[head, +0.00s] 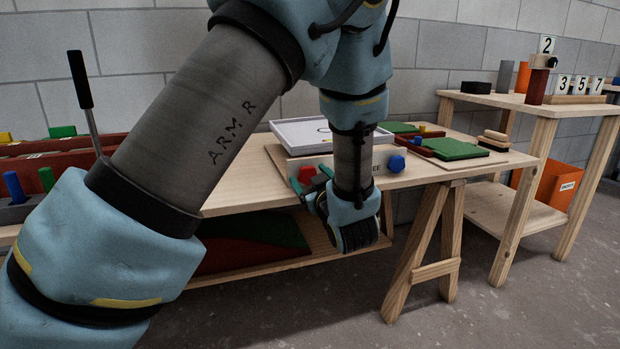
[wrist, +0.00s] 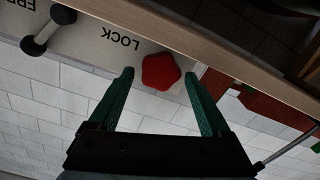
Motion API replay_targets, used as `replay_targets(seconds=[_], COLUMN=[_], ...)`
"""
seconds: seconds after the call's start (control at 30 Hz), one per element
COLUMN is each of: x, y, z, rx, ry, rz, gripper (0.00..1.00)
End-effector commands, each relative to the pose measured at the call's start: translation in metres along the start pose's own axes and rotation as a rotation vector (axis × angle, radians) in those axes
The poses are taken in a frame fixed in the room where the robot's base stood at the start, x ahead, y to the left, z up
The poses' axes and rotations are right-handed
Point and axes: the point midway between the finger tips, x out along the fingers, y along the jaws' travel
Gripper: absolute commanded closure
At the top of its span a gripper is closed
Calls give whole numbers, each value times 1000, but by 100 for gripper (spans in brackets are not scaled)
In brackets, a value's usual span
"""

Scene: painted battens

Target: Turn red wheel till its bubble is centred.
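The red wheel (head: 307,174) is a faceted knob on the front of a pale panel at the bench edge. It also shows in the wrist view (wrist: 161,72), near the word LOCK. My gripper (wrist: 158,76) is open, its green fingers on either side of the wheel with gaps showing; I cannot tell whether their tips reach its depth. In the head view, my gripper (head: 311,188) is partly hidden by my wrist. A white framed board (head: 292,133) lies above the panel, partly behind my arm. I cannot make out the bubble.
A blue wheel (head: 396,163) is at the panel's right end. A dark and pale lever (wrist: 48,32) stands out from the panel beside LOCK. A second table (head: 545,108) stands farther right, with open floor in front.

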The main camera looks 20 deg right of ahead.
Motion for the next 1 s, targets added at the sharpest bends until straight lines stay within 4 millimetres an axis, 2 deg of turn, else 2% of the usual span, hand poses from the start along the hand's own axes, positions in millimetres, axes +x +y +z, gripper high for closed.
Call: replay_targets(seconds=[0.07, 0.67, 1.0], x=[0, 0, 0], y=[0, 0, 1], z=[0, 0, -2], rx=[0, 0, 51], ry=[0, 0, 0], rz=[0, 0, 0], gripper=[29, 96, 96])
